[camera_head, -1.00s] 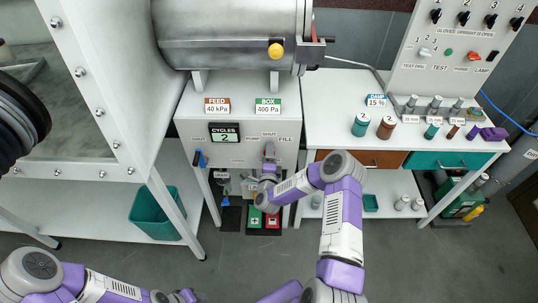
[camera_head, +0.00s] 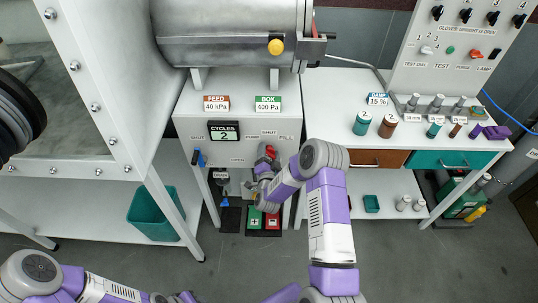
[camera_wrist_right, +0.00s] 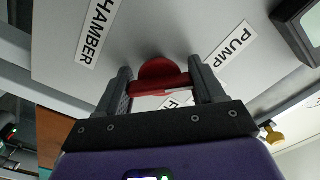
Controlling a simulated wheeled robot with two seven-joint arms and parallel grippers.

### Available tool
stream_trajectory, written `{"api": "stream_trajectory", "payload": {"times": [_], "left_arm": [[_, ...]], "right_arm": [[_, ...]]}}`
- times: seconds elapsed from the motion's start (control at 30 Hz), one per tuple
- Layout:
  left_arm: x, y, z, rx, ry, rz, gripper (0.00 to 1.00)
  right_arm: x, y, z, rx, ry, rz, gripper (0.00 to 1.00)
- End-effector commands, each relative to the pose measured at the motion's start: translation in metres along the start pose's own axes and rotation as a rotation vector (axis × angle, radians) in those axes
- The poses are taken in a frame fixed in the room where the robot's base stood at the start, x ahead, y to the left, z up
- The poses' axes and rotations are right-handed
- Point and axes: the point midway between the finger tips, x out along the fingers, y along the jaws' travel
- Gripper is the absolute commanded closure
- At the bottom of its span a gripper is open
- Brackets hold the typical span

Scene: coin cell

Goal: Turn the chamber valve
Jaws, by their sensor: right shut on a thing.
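The chamber valve is a red knob with a handle on the front panel of the white cabinet (camera_head: 235,130). In the head view a little of the red handle (camera_head: 270,150) shows above my right gripper (camera_head: 267,163). In the right wrist view the red handle (camera_wrist_right: 158,76) sits between the two dark fingers of that gripper (camera_wrist_right: 160,92), which is shut on it. The CHAMBER label (camera_wrist_right: 92,32) is left of the knob and the PUMP label (camera_wrist_right: 233,46) right. My left gripper (camera_head: 186,297) is at the bottom edge; its fingers are unclear.
A blue-handled valve (camera_head: 199,158) is at the panel's left. The cycles display (camera_head: 224,130) reads 2. Bottles (camera_head: 362,123) stand on the right bench (camera_head: 335,90). A steel chamber (camera_head: 235,35) with a yellow knob (camera_head: 276,47) is above. A teal bin (camera_head: 152,213) is at lower left.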

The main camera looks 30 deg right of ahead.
Motion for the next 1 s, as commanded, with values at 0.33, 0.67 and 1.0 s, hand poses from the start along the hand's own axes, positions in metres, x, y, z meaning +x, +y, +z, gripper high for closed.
{"api": "stream_trajectory", "payload": {"times": [0.33,0.67,1.0], "left_arm": [[0.0038,-0.0014,-0.0002,0.0,0.0,0.0,0.57],[0.0039,-0.0014,-0.0002,0.0,0.0,0.0,0.57],[0.0039,-0.0014,-0.0002,0.0,0.0,0.0,0.57]], "right_arm": [[-0.0006,0.0014,0.0005,-0.104,-0.002,0.003,0.62],[-0.0007,0.0014,0.0005,-0.115,-0.002,0.003,0.62],[-0.0005,0.0009,0.0004,-0.113,-0.002,0.002,0.06]]}}
